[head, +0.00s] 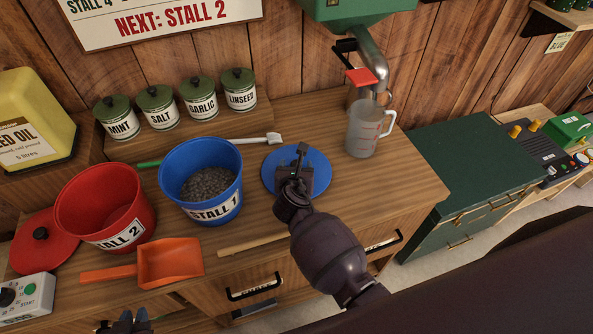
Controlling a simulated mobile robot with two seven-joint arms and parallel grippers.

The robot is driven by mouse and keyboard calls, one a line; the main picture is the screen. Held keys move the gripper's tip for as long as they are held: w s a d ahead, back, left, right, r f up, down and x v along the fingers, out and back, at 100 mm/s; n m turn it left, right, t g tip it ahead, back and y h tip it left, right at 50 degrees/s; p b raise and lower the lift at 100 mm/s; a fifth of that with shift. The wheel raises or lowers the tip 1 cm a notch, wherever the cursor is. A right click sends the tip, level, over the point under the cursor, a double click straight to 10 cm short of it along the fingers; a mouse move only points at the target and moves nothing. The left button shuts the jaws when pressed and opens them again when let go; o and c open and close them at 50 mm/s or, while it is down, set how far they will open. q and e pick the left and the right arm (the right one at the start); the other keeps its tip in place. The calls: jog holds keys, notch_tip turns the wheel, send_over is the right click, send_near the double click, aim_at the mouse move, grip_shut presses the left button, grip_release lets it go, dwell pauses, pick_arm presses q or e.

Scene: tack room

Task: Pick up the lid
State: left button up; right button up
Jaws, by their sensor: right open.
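A round blue lid (318,184) lies flat on the wooden counter, right of the blue STALL 1 bucket (222,160). My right gripper (298,160) is open over the lid and hides its middle, including any knob. I cannot tell whether the fingers touch it. A red lid (58,258) with a black knob lies at the left, partly behind the red STALL 2 bucket (85,220). My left gripper (125,322) only just shows at the bottom edge, away from both lids; its jaw state is unclear.
The blue bucket holds dark pellets. An orange scoop (170,262) and a wooden stick (238,244) lie in front. A clear measuring jug (362,130) stands under the dispenser spout (372,60). Several labelled tins (160,108) line the back. The counter's right end is clear.

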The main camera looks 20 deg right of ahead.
jog(key=shift+w+d+f, duration=0.2)
jog(key=shift+w, duration=0.15)
jog(key=c, duration=1)
notch_tip(320, 180, up, 20)
jog(key=shift+p, duration=0.35)
